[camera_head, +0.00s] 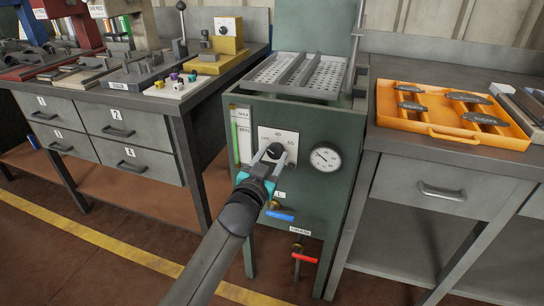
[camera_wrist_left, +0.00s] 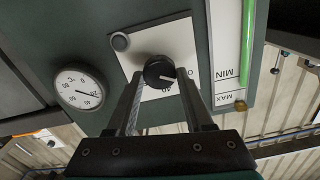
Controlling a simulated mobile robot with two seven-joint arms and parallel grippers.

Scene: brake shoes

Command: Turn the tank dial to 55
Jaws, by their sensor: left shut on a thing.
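The green tank (camera_head: 300,185) stands between two benches. On its front is a white dial plate (camera_head: 284,137) with printed numbers, mostly too small to read. In the left wrist view, a round black tank dial (camera_wrist_left: 158,70) with a light pointer line sits on the plate, which appears turned on its side there. My left gripper (camera_head: 270,157) is at the dial and hides most of it in the head view. Its two fingers (camera_wrist_left: 160,82) straddle the dial and are shut on it. My right gripper is not in view.
A round gauge (camera_head: 325,157) is right of the dial, and a green level strip (camera_head: 236,142) is left. Below are a blue-handled valve (camera_head: 280,215) and a red-handled valve (camera_head: 304,258). An orange tray (camera_head: 402,125) holds several dark parts on the right bench. A perforated rack (camera_head: 290,72) tops the tank.

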